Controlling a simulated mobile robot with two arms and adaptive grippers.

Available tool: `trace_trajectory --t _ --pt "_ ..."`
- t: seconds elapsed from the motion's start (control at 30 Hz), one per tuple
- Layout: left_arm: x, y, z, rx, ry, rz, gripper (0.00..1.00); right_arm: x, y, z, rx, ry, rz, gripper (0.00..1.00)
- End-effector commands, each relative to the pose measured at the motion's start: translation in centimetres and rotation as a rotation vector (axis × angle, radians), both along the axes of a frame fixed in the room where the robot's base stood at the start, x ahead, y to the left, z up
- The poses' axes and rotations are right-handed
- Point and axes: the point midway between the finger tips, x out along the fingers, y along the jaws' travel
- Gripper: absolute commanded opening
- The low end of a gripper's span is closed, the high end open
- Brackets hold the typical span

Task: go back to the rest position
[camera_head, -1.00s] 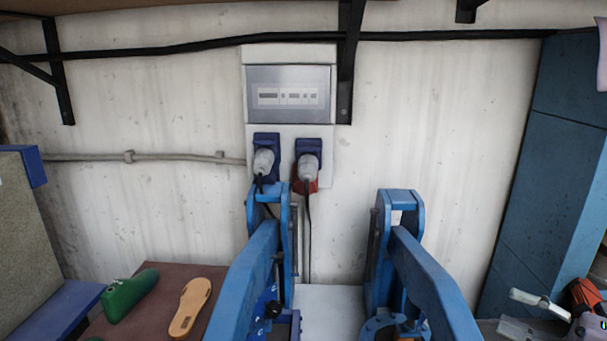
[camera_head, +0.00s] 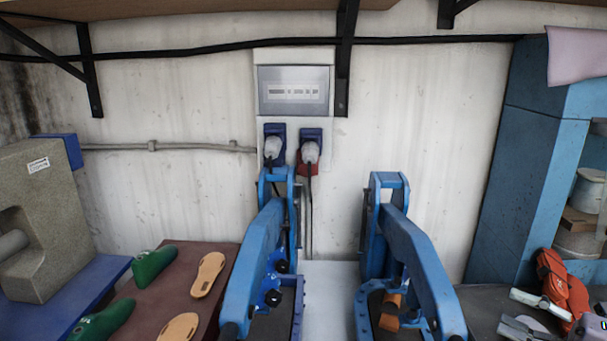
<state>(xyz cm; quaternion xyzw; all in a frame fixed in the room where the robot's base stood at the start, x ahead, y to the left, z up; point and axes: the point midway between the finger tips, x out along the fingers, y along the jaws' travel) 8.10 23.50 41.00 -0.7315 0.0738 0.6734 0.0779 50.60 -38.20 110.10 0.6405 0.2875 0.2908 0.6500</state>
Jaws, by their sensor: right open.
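My right gripper (camera_head: 508,309) is at the bottom right corner, partly cut off by the frame edge. Its two pale fingers point left and stand apart, with nothing seen between them. It appears in front of a dark worktop and an orange-red object (camera_head: 565,285), whose kind I cannot tell. My left gripper is not in view.
Two blue machines with lever arms (camera_head: 262,245) (camera_head: 415,250) stand at centre. Left are a brown board (camera_head: 222,290), green shoe lasts (camera_head: 153,266), tan soles (camera_head: 208,274) and a grey machine (camera_head: 45,215). A blue cabinet (camera_head: 520,150) stands right. Wall shelf brackets hang above.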

Motion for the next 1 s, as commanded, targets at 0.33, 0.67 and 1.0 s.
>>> trace_trajectory --t 0.33,0.67,1.0 --pt "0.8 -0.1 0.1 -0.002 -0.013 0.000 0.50 0.9 0.2 -2.9 0.094 0.066 -0.149 0.51" --pt "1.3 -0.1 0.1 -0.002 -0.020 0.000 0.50 1.3 0.7 -8.5 0.269 0.226 -0.428 0.51" --pt "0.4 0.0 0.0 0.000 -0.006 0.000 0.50 -4.0 4.0 -20.1 0.580 0.681 -0.950 0.51"
